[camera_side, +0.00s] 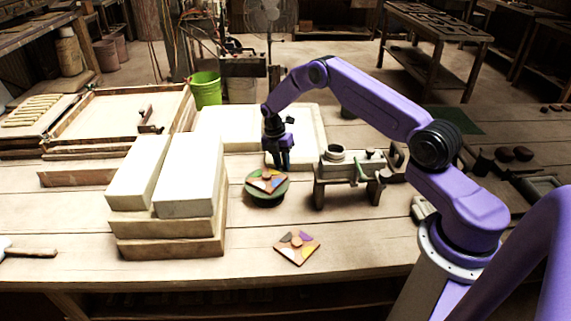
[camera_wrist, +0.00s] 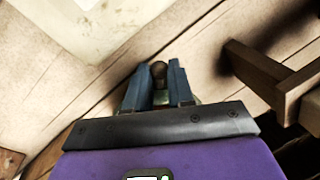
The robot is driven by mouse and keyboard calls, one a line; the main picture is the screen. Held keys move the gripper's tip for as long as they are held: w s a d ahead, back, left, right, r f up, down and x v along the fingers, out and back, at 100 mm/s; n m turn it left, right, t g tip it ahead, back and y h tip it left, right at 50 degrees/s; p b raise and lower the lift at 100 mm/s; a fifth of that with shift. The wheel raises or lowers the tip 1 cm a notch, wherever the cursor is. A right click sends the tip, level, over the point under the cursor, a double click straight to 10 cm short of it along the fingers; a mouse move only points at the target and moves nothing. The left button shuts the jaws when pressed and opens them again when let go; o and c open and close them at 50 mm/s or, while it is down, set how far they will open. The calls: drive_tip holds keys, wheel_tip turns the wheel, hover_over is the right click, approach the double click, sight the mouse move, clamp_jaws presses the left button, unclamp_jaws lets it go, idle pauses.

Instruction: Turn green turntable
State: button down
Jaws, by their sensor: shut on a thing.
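The green turntable (camera_side: 264,198) stands on the wooden table in the middle of the side view. A square multicoloured tile (camera_side: 267,181) with a round brown knob at its middle lies on it. My gripper (camera_side: 282,166) points down at the far right edge of the turntable. In the wrist view my gripper's (camera_wrist: 158,72) two blue fingers are closed around a small brown knob (camera_wrist: 158,69), with a bit of green (camera_wrist: 161,98) below it. The fingers hide the knob in the side view, and most of the turntable is hidden in the wrist view.
A second multicoloured tile (camera_side: 297,248) lies on the table in front. A stack of pale blocks (camera_side: 188,190) stands left of the turntable. A small wooden bench with a pot and press parts (camera_side: 345,170) stands close on the right. A pale slab (camera_side: 306,128) lies behind.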

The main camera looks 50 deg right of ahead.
drive_tip(key=shift+w+a+n+h, duration=0.2)
drive_tip(key=shift+w+a+n, duration=0.15)
drive_tip(key=shift+w+n, duration=0.65)
drive_tip(key=shift+w+a+n+h, duration=0.25)
drive_tip(key=shift+w+n, duration=0.45)
drive_tip(key=shift+n, duration=0.5)
drive_tip(key=shift+w+a+n+t, duration=0.2)
drive_tip(key=shift+w+a+n, duration=0.3)
drive_tip(key=shift+n, duration=0.3)
drive_tip(key=shift+w+a+n+t, duration=0.2)
drive_tip(key=shift+w+a+n, duration=0.25)
drive_tip(key=shift+n, duration=0.35)
drive_tip(key=shift+w, duration=0.1)
drive_tip(key=c, duration=1)
unclamp_jaws()
drive_tip(key=a+r, duration=0.1)
drive_tip(key=r, duration=0.4)
drive_tip(key=w+a+r, duration=0.1)
drive_tip(key=r, duration=1.1)
drive_tip(key=shift+w+a+r, duration=0.1)
drive_tip(key=shift+w+a, duration=0.3)
